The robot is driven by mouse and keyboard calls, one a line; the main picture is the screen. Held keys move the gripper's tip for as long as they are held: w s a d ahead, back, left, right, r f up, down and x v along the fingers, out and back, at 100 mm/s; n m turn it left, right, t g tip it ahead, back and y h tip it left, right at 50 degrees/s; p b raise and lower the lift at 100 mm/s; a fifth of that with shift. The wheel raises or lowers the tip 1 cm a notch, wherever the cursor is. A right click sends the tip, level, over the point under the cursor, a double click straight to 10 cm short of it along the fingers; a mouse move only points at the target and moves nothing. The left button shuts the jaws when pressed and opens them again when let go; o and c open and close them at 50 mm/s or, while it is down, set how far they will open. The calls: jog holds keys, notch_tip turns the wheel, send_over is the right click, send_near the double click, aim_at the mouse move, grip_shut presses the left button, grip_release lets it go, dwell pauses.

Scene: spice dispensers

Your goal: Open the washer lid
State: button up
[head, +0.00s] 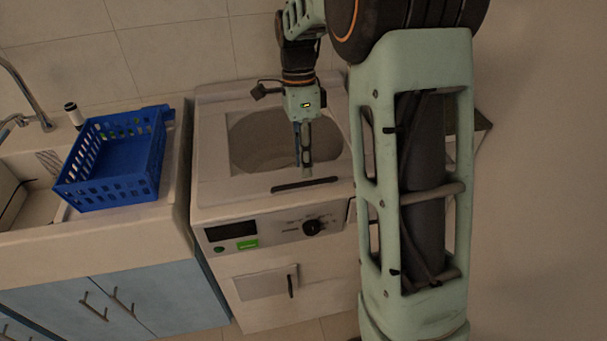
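The washer (275,270) is a white top-loading machine with a front control panel. Its lid (212,165) lies flat on top and looks shut, with a large grey window (258,145). A dark bar handle (290,186) runs along the lid's front edge. My gripper (306,172) points down over the window, with its fingertips just behind the handle in the picture. I cannot tell whether they touch the lid. The fingers appear close together, but their gap and anything between them are unclear from this angle.
A blue basket (120,160) stands on the counter left of the washer, near a sink and tap (25,90). The control panel has a dark knob (312,227). My arm fills the right-centre foreground. A tiled wall stands close behind the washer.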

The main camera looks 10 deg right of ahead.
jog(key=shift+x, duration=1.95)
grip_shut()
